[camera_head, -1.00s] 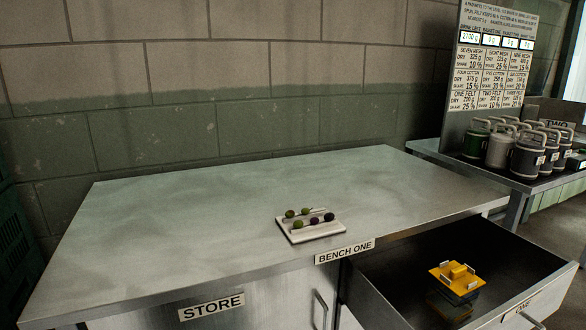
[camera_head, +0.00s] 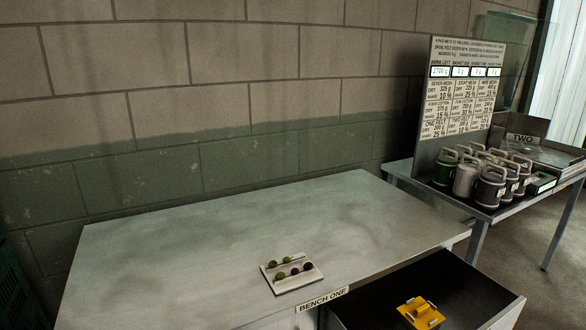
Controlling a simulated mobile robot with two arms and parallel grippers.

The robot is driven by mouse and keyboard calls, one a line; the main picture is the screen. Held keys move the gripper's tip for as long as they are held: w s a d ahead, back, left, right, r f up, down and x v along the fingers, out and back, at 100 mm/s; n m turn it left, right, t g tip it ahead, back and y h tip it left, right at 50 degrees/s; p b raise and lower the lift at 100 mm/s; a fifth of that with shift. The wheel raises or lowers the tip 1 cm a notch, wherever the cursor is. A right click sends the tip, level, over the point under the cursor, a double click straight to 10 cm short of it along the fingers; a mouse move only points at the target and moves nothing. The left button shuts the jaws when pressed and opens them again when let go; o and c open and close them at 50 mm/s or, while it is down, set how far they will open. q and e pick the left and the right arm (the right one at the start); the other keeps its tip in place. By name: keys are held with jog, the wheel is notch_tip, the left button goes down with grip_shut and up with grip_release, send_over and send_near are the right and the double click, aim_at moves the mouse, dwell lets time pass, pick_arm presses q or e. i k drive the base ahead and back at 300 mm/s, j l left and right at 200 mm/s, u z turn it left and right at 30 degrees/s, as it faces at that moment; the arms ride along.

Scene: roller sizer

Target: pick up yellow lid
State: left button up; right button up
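The yellow lid (camera_head: 421,313) lies inside the open drawer (camera_head: 455,285) at the bottom right of the head view. It is a flat yellow piece with a raised block on top and small pale strips at its edges. In this view I cannot make out what is under it. Neither of my grippers shows in the head view.
The metal bench (camera_head: 180,255), labelled BENCH ONE, is mostly clear. A white tray (camera_head: 297,285) with several green and dark olives sits near its front edge. At right, a second table (camera_head: 505,210) carries several lidded canisters (camera_head: 466,178) and a sign board (camera_head: 463,88).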

aim_at(422, 314)
jog(key=z, duration=1.35)
